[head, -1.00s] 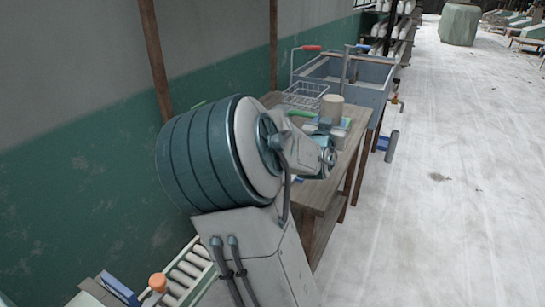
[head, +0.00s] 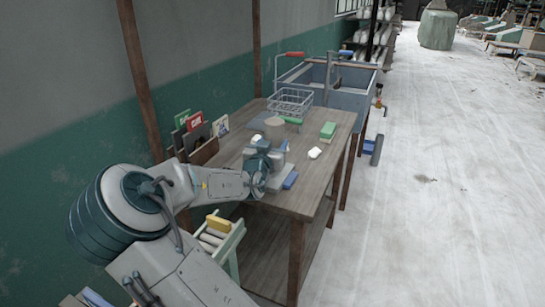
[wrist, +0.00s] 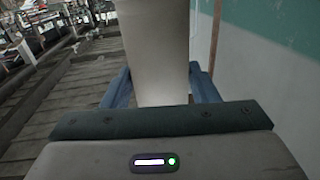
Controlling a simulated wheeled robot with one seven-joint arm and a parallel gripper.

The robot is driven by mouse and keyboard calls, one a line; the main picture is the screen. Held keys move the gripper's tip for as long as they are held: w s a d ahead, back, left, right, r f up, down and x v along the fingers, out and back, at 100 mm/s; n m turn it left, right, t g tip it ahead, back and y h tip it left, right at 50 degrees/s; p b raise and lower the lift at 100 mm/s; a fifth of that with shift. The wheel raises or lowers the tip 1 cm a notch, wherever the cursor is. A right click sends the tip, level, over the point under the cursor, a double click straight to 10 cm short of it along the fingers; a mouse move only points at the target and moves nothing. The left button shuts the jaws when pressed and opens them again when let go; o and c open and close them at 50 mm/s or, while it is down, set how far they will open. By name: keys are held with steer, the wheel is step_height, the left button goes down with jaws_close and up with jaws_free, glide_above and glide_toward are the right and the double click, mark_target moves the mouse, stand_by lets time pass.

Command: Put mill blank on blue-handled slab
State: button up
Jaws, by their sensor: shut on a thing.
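My gripper hides part of the slab and the lower part of the blank. I cannot tell whether the blank touches the slab.
On the wooden table (head: 318,185) are a green handle (head: 293,121), a wire basket (head: 290,103), a green sponge-like block (head: 328,130) and a small white piece (head: 314,154). A holder with cards (head: 203,150) stands at left. A blue-grey sink (head: 350,98) is behind.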

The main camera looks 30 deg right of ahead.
steer(key=shift+f+b, duration=0.35)
steer(key=shift+f, duration=1.55)
steer(key=shift+f, duration=0.15)
steer(key=o, duration=1.4)
steer(key=p+v, duration=0.1)
steer(key=v, duration=1.1)
steer(key=shift+s, duration=0.15)
